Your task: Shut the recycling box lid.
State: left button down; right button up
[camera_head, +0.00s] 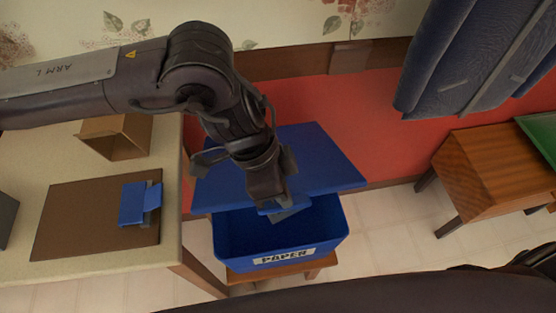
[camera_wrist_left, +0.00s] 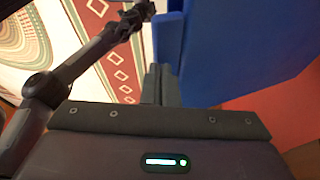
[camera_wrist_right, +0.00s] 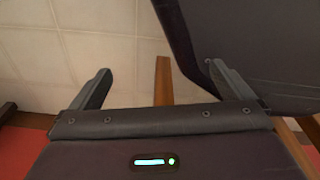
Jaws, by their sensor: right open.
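The blue recycling box (camera_head: 331,243), labelled PAPER, stands on a wooden stool. Its blue lid (camera_head: 328,165) is up at the back, leaving the front of the box open; it also shows large in the left wrist view (camera_wrist_left: 235,50). My left gripper (camera_head: 282,208) is over the opening at the lid's near edge. Its fingers (camera_wrist_left: 160,85) look closed together, close to a blue edge; whether they pinch it I cannot tell. My right gripper (camera_wrist_right: 165,85) is open and empty, with floor behind it. It is not visible in the head view.
A table (camera_head: 100,257) at the left holds a brown board (camera_head: 85,225) with a blue object (camera_head: 133,204), and an open cardboard box (camera_head: 115,139). A wooden side table (camera_head: 490,170) stands at the right. A dark blue curtain (camera_head: 455,60) hangs at the upper right.

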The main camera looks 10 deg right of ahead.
pick_arm(q)
jog(key=s+f+b, duration=0.2)
jog(key=s+f, duration=0.1)
jog(key=f, duration=0.3)
jog(key=shift+s, duration=0.2)
pick_arm(e)
jog(key=w+a+r, duration=0.1)
jog(key=w, duration=0.5)
jog(key=shift+w+r, duration=0.35)
pick_arm(q)
jog(key=shift+r, duration=0.15)
pick_arm(e)
jog(key=shift+a, duration=0.1)
